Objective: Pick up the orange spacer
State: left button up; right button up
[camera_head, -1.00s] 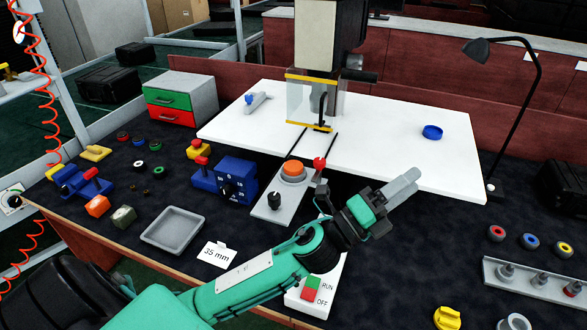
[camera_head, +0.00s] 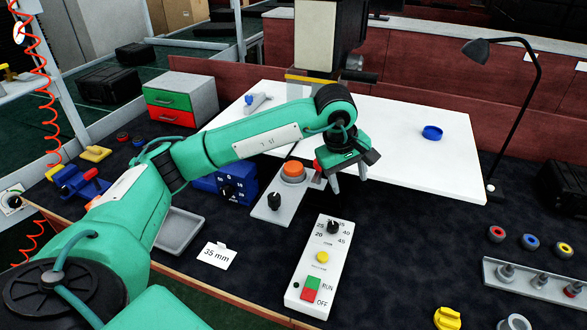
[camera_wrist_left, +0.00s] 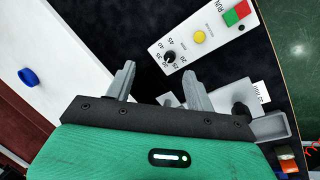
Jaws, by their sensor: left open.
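My left gripper (camera_head: 348,180) is open and empty, pointing down above the right of the control box in the head view. Its two fingers (camera_wrist_left: 159,72) stand apart in the left wrist view, with dark table between them. A small orange piece (camera_wrist_left: 289,166), probably the spacer, shows at the lower right edge of the wrist view, past the grey tray (camera_wrist_left: 286,130) and well away from the fingers. In the head view my left arm covers the place where an orange block stood. My right gripper is not in view.
The white control box (camera_head: 320,265) stands below the gripper. The orange push button (camera_head: 293,170) is left of it. A blue ring (camera_head: 432,132) lies on the white conveyor top (camera_head: 420,165). The 35 mm card (camera_head: 217,256) is at the front.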

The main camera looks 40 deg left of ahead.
pick_arm(q)
jog(key=a+r+y, duration=0.5)
jog(key=a+r, duration=0.1)
jog(key=a, duration=0.6)
jog(key=p, duration=0.1)
send_over(294, 168)
jog(key=s+d, duration=0.1)
jog(key=d, duration=0.1)
jog(key=shift+n+y, duration=0.3)
notch_tip(294, 168, down, 8)
jog(key=shift+s+d+f, duration=0.15)
jog(key=shift+f, duration=0.1)
jog(key=p+x, duration=0.2)
jog(key=x, duration=0.2)
jog(key=shift+f, duration=0.2)
jog(key=c, duration=0.6)
jog(key=shift+r, duration=0.1)
